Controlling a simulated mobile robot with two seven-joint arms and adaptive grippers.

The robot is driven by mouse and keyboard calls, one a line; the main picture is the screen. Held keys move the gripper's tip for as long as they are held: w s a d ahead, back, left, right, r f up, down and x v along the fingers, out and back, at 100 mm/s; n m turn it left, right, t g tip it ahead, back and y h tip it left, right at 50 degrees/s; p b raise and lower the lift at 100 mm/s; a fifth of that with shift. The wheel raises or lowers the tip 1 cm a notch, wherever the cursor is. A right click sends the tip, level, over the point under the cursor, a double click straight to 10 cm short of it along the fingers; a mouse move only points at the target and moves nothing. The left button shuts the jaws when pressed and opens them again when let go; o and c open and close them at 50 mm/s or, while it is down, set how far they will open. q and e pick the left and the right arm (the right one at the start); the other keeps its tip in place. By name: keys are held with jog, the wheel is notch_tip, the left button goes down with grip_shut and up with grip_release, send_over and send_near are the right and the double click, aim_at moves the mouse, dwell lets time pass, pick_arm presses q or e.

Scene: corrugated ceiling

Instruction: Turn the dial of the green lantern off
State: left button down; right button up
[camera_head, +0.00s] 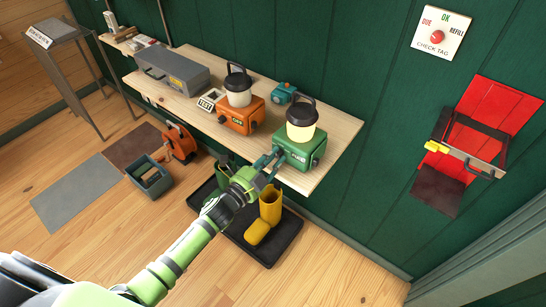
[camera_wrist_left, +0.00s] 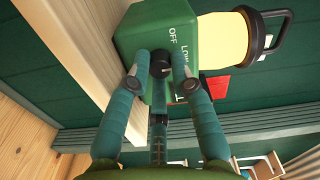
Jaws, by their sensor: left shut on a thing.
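The green lantern (camera_head: 298,146) stands on the wooden shelf near its right end. It has a lit, pale yellow globe and a dark handle. In the left wrist view the green lantern (camera_wrist_left: 152,32) lies sideways in the picture, with the words OFF and LOW on its face. Its black dial (camera_wrist_left: 161,64) sits between my left fingertips. My left gripper (camera_head: 267,164) is shut on the dial, and the left wrist view shows its fingers (camera_wrist_left: 160,70) on either side of it. The exact dial setting is hard to read. My right gripper is not in view.
An orange lantern (camera_head: 241,114), a TEST sign (camera_head: 209,101), a small teal object (camera_head: 283,92) and a grey toolbox (camera_head: 174,70) share the wooden shelf (camera_head: 335,145). A check-tag board (camera_head: 437,36) hangs on the wall.

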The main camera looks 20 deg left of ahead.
pick_arm(q)
jog(key=n+p, duration=0.1)
jog(key=n, duration=0.5)
jog(key=shift+n, duration=0.3)
jog(key=n, duration=0.3)
jog(key=shift+n, duration=0.3)
jog(key=shift+f+n, duration=0.1)
jog(key=shift+n, duration=0.6)
jog(key=shift+s+f, duration=0.1)
jog(key=c, duration=1.1)
grip_release()
jog(key=shift+d, duration=0.1)
jog(key=shift+s+p, duration=0.1)
jog(key=shift+p, duration=0.2)
jog(key=v, duration=1.1)
jog(key=shift+s+a, duration=0.2)
jog(key=shift+s, duration=0.15)
